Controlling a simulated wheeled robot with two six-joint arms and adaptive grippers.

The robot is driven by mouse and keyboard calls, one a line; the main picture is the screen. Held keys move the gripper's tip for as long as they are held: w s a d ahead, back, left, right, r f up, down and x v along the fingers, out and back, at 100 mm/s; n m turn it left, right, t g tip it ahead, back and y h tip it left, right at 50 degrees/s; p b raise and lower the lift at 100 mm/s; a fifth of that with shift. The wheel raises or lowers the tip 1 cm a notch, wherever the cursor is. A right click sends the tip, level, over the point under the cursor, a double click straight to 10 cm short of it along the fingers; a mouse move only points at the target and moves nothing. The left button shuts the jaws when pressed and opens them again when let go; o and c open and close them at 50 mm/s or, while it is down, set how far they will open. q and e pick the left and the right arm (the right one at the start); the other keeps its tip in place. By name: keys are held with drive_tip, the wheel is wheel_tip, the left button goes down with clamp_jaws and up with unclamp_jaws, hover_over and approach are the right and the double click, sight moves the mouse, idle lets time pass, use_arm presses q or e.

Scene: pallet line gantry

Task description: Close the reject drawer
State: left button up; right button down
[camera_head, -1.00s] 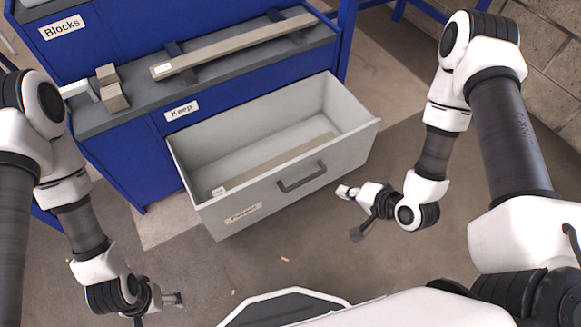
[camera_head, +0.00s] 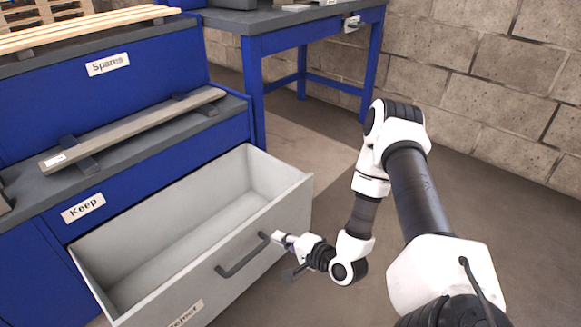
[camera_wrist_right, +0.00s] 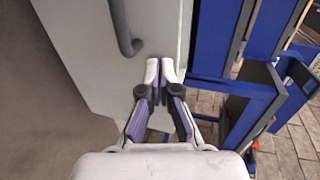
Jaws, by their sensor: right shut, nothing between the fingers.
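The grey reject drawer (camera_head: 286,211) stands pulled out from the blue cabinet in the head view, its open inside facing up. Its dark bar handle (camera_head: 243,257) is on the front panel, above a partly cut-off label (camera_head: 186,314). My right gripper (camera_head: 279,237) is shut and empty, by the handle's right end. In the right wrist view, its closed fingertips (camera_wrist_right: 165,68) point at the pale drawer front (camera_wrist_right: 85,50), beside the handle (camera_wrist_right: 122,25). I cannot tell whether they touch it. My left gripper is out of view.
Above the drawer, the Keep ledge (camera_head: 115,150) holds a long grey bar (camera_head: 135,130) on dark supports. A blue bench (camera_head: 320,25) stands behind, before a block wall (camera_head: 470,60). The floor right of the drawer is clear up to my right arm.

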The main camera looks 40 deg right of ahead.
sight(255, 224)
drive_tip(key=x, duration=0.2)
drive_tip(key=b+x, duration=0.1)
drive_tip(key=x, duration=0.1)
drive_tip(key=b+x, duration=0.1)
drive_tip(key=x, duration=0.1)
drive_tip(key=shift+w+r, duration=0.3)
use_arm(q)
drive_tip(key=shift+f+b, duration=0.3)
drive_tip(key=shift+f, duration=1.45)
use_arm(e)
drive_tip(key=shift+w+r, duration=0.15)
drive_tip(key=shift+w, duration=0.25)
